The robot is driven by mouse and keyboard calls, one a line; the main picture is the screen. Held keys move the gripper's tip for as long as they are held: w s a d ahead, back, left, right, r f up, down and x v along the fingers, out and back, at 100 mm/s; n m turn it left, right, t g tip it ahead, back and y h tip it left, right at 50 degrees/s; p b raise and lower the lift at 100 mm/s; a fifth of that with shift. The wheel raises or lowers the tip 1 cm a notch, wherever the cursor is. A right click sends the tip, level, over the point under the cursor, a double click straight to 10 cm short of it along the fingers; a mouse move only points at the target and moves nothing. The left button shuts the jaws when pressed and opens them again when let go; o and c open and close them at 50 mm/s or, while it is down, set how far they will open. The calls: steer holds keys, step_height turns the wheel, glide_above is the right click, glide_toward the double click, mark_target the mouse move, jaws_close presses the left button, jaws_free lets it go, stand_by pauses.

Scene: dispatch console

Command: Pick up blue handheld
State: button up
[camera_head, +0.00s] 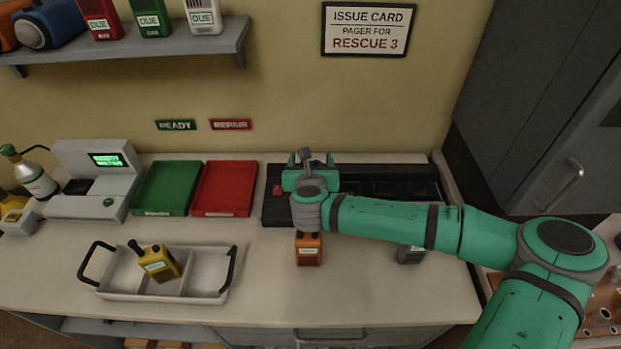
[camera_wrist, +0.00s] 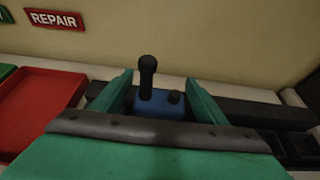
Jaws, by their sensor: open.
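The blue handheld (camera_wrist: 158,103) shows in the wrist view, upright with its black antenna and a small knob on top. It stands at the black charging rack (camera_head: 400,183). My gripper (camera_wrist: 160,84) is open, with one green finger on each side of the handheld. I cannot tell whether the fingers touch it. In the head view my gripper (camera_head: 308,170) is over the left part of the rack and hides the handheld's body.
An orange handheld (camera_head: 308,250) stands on the counter in front of the rack, with a grey device (camera_head: 410,255) to its right. Green (camera_head: 167,188) and red (camera_head: 224,189) trays lie left of the rack. A white caddy (camera_head: 205,290) holds a yellow handheld (camera_head: 158,264).

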steer(key=c, duration=1.5)
steer(key=shift+o, duration=0.2)
steer(key=shift+r, duration=0.15)
